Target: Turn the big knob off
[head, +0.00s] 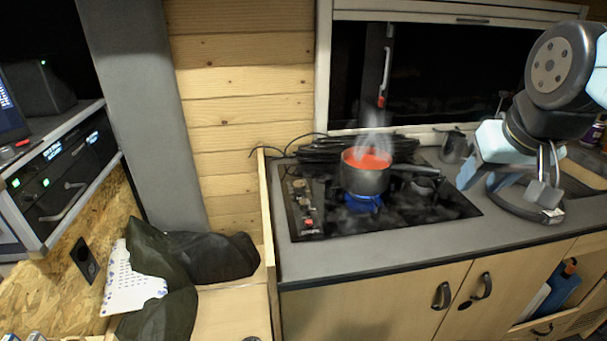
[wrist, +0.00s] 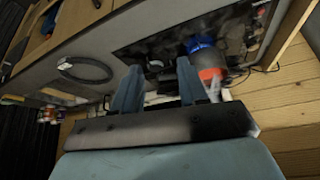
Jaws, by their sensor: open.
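A dark cooktop (head: 450,207) is set in the grey counter, with a column of small knobs (head: 303,200) along its left edge. A red glow shows at the lowest knob; I cannot tell which knob is biggest. A dark pot (head: 364,181) with red contents steams over a blue flame (head: 363,203). My gripper (head: 487,180) is over the counter right of the cooktop, well apart from the knobs. In the wrist view its two bluish fingers (wrist: 159,92) are spread with nothing held. The pot's red contents (wrist: 210,73) show beyond the right finger.
A black ring (head: 520,208) lies on the counter below my arm, and a dark mug (head: 454,147) stands behind the cooktop. Black cables (head: 320,150) lie at the back. A wooden side panel (head: 266,205) borders the cooktop's left side. The front counter strip is clear.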

